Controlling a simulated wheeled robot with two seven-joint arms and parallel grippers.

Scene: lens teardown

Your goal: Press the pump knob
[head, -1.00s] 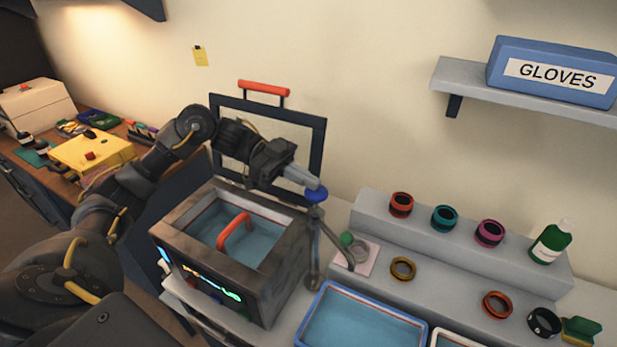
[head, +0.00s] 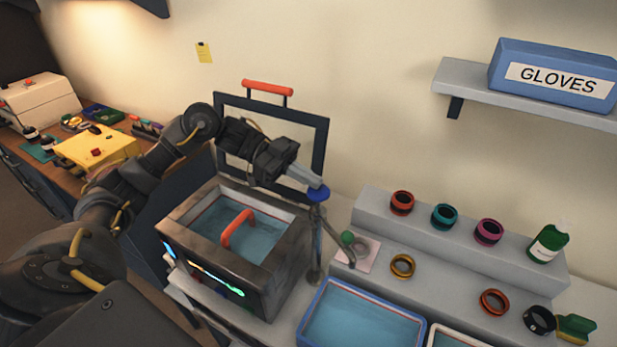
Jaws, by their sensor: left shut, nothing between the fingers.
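A blue pump knob (head: 318,194) tops a grey upright post (head: 317,240) just right of the metal tank. My left gripper (head: 314,183) is shut and empty, with its tips at the top of the knob. The tips appear to touch it, but the exact contact is hard to tell. My right gripper is not in view.
The metal tank (head: 180,218) holds blue liquid and a red handle (head: 238,229). A blue-rimmed tray (head: 316,293) lies in front of the post. Colored rings and a green bottle (head: 548,244) stand on a stepped grey rack (head: 465,245). A shelf with a GLOVES box (head: 552,75) hangs above right.

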